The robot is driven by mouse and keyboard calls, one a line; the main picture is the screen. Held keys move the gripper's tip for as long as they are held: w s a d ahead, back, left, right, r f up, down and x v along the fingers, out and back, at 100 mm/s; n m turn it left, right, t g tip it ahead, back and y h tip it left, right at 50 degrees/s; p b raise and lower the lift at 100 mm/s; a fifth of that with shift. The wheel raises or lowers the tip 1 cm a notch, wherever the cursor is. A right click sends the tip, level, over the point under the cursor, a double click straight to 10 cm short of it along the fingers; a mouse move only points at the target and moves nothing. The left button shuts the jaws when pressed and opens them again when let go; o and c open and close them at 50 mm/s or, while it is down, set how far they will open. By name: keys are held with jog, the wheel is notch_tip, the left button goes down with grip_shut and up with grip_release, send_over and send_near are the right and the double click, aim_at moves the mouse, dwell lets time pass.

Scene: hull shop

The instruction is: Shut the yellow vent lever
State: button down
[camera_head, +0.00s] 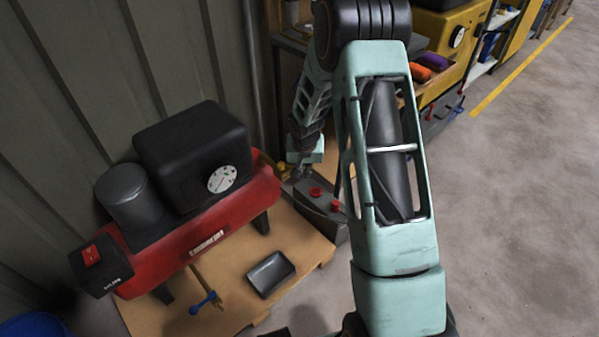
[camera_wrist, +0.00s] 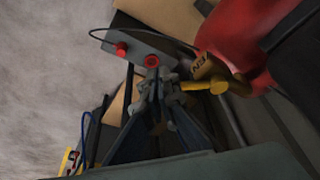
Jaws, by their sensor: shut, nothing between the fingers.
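The yellow vent lever (camera_wrist: 218,87) is at the end of the red compressor tank (camera_wrist: 252,35) in the wrist view. In the head view a bit of yellow (camera_head: 282,168) shows at the tank's right end, and my arm largely hides the fingers.
A grey box (camera_head: 318,205) with red knobs stands beside the tank. The compressor (camera_head: 190,225) rests on a wooden board with a black tray (camera_head: 271,273) and a blue-handled brass valve (camera_head: 207,301). A corrugated wall is at left; open floor (camera_head: 520,200) is at right.

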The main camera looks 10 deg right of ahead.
jog(key=w+d+n+y+p, duration=0.2)
jog(key=w+n+p, duration=0.1)
jog(key=w+n, duration=0.5)
jog(key=shift+d+n+g+y, duration=0.3)
jog(key=shift+d+n+y, duration=0.1)
jog(key=shift+n, duration=0.6)
jog(key=shift+w, duration=0.1)
jog(key=shift+d, duration=0.1)
